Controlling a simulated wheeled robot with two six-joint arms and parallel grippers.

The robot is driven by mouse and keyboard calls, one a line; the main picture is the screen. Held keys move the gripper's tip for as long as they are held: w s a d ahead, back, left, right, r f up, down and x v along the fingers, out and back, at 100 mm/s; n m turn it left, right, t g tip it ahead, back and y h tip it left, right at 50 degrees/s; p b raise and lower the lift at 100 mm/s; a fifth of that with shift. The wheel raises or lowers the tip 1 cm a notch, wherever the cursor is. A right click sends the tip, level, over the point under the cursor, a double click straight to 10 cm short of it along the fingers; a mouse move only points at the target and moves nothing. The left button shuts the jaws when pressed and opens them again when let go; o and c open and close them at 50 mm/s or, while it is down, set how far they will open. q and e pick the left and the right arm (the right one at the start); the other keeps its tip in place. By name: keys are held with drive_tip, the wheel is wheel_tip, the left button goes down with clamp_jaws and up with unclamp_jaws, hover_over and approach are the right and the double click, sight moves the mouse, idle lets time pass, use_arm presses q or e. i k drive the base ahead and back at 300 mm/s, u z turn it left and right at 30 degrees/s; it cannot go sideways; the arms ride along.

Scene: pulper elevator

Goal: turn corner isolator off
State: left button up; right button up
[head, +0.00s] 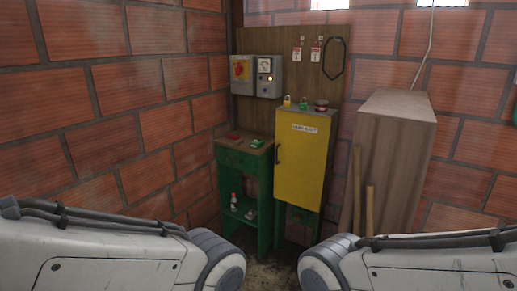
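My two arms come in low from the left and right, well short of the corner and apart from the boxes. Neither gripper shows in the head view.
A green stand (243,160) with small items is below the boxes. A yellow cabinet (302,165) with padlocks on top stands right of it. A tall wooden box (397,150) and wooden poles (369,210) are further right. Red tags (316,55) hang on the board.

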sight(239, 69)
drive_tip(key=u, duration=0.25)
drive_tip(key=i, duration=2.4)
drive_tip(key=u, duration=0.05)
